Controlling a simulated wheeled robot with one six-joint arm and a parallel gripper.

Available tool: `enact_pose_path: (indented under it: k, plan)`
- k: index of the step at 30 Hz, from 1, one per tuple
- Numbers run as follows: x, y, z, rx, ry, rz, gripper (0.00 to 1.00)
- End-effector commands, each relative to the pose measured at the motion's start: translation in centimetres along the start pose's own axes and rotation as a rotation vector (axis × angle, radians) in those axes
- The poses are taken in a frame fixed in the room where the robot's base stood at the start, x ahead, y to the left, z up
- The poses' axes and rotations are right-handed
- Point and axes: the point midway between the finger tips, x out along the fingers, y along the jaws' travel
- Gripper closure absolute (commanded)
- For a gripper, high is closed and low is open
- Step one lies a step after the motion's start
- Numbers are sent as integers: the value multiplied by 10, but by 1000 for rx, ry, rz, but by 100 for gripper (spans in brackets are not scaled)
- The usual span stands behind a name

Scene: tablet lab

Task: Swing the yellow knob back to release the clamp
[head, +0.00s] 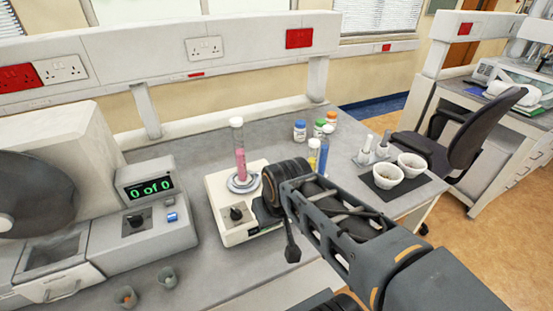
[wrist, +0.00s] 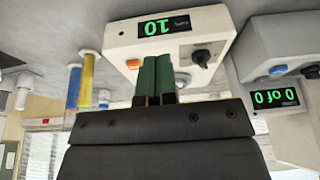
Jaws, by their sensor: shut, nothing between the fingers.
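I cannot make out a yellow knob or a clamp in either view. A cream device (head: 215,195) stands on the bench with a black knob (head: 237,214) on its front and a clear tube of pink liquid (head: 240,160) upright on top. In the wrist view, which is upside down, the device (wrist: 125,50) shows a green display reading 10, an orange button (wrist: 133,64) and the black knob (wrist: 201,56). My gripper (wrist: 158,62) has its green fingers together and empty, in front of the device's face. In the head view my arm hides the device's right side and the fingers.
A grey machine (head: 150,230) with a "0 of 0" display stands left of the device. Blue and yellow cylinders (wrist: 87,80) stand upright beside it, near several capped bottles (head: 300,130). Two white bowls (head: 388,177) sit on a dark mat at the right. Two small cups (head: 167,277) are at the front left.

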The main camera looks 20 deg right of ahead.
Motion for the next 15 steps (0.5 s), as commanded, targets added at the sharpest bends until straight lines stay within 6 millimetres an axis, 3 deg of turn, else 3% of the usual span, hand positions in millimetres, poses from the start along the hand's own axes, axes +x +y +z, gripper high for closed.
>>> enact_pose_path:
  k: [8,15]
  plan:
    - [-22,36,-87,-124,-149,-149,100]
    - [-18,96,-161,-293,-163,-392,100]
